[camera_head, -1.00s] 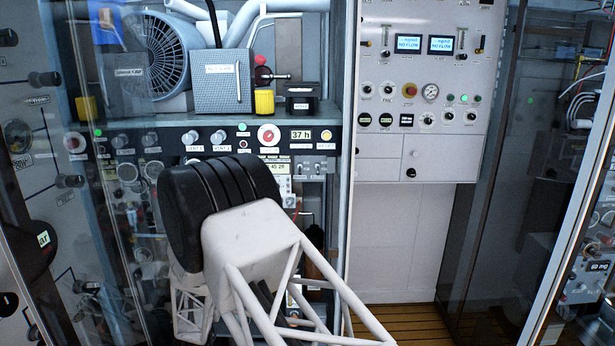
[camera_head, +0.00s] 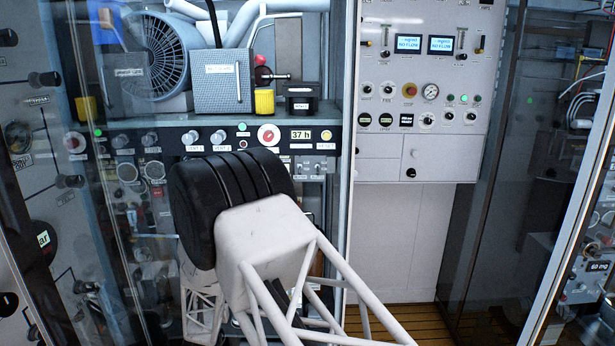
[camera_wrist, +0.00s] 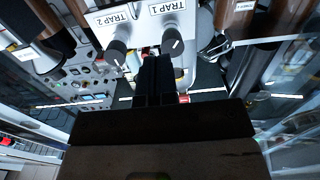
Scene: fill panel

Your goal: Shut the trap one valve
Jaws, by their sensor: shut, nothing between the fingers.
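The trap one valve (camera_wrist: 174,46) is a dark round knob with a pale line on its face, in the wrist view just under a white label reading TRAP 1 (camera_wrist: 167,8). My gripper (camera_wrist: 154,60) is shut and empty, its black fingers together. In the picture its tips lie just left of and below this knob, between it and the TRAP 2 knob (camera_wrist: 116,52). I cannot tell whether the fingers touch either knob. In the head view my own arm hides the fingers and both trap knobs.
A TRAP 2 label (camera_wrist: 114,17) sits above the left knob. Brown cylinders (camera_wrist: 232,22) stand close at the right of the wrist view. In the head view, a shelf holds a grey box (camera_head: 222,82), and a white control panel (camera_head: 420,120) hangs at right. Floor shows below it.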

